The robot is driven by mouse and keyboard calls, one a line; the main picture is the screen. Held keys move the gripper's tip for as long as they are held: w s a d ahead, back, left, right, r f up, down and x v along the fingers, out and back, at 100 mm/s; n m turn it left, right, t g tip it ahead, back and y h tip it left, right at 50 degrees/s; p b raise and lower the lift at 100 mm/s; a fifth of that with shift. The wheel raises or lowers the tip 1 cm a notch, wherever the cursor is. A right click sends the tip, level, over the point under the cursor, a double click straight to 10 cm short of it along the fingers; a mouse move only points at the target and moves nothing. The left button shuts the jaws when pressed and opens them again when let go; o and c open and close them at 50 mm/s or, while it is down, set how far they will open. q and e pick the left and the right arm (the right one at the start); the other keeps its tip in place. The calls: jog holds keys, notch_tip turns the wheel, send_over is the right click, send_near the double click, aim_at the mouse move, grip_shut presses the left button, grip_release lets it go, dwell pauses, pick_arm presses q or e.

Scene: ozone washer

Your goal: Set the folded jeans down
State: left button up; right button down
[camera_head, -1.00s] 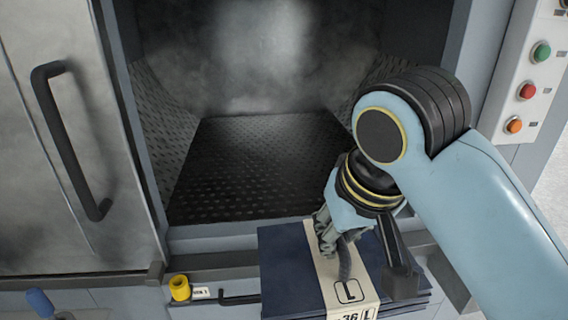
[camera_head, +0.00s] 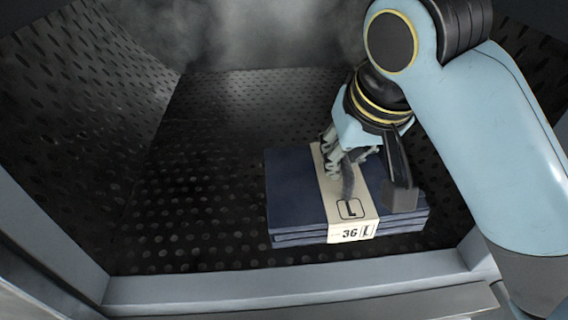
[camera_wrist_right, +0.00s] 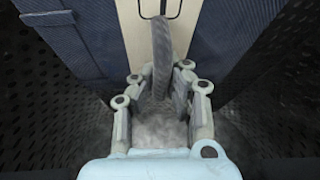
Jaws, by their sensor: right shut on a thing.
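The folded jeans (camera_head: 298,200) are a dark blue stack with a cream paper band (camera_head: 350,212) marked "L" and "36". In the head view they are inside the washer drum, over the perforated floor, right of the middle. I cannot tell whether their underside touches the floor. My right gripper (camera_head: 345,172) is above the stack, shut on a grey strap at the band. In the right wrist view the gripper (camera_wrist_right: 162,92) has the grey strap between its fingers, with the jeans (camera_wrist_right: 80,38) beyond it. My left gripper is not in view.
The dark perforated drum floor (camera_head: 190,205) is clear to the left of the jeans. A patterned side wall (camera_head: 75,90) rises at the left. The pale metal sill (camera_head: 280,285) of the opening runs along the front. Haze hangs at the back.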

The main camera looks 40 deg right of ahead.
aim_at(305, 159)
jog(key=w+f, duration=0.1)
jog(key=w, duration=0.1)
jog(key=w+a+f, duration=0.1)
jog(key=w+f+p, duration=0.1)
jog(key=w, duration=0.1)
jog(key=shift+w+a+f, duration=0.1)
jog(key=shift+w+a, duration=0.25)
jog(key=w+f, duration=0.1)
jog(key=w, duration=0.2)
jog(key=w+f, duration=0.1)
jog(key=shift+w+a+f, duration=0.2)
jog(key=shift+a+f, duration=0.15)
jog(key=shift+w+f, duration=0.2)
jog(key=shift+a+f+p, duration=0.1)
jog(key=shift+f+p, duration=0.15)
jog(key=shift+p, duration=0.1)
notch_tip(305, 159, down, 2)
jog(key=shift+f, duration=0.25)
jog(key=shift+f+p, duration=0.3)
jog(key=shift+f, duration=0.25)
jog(key=c, duration=1.4)
grip_release()
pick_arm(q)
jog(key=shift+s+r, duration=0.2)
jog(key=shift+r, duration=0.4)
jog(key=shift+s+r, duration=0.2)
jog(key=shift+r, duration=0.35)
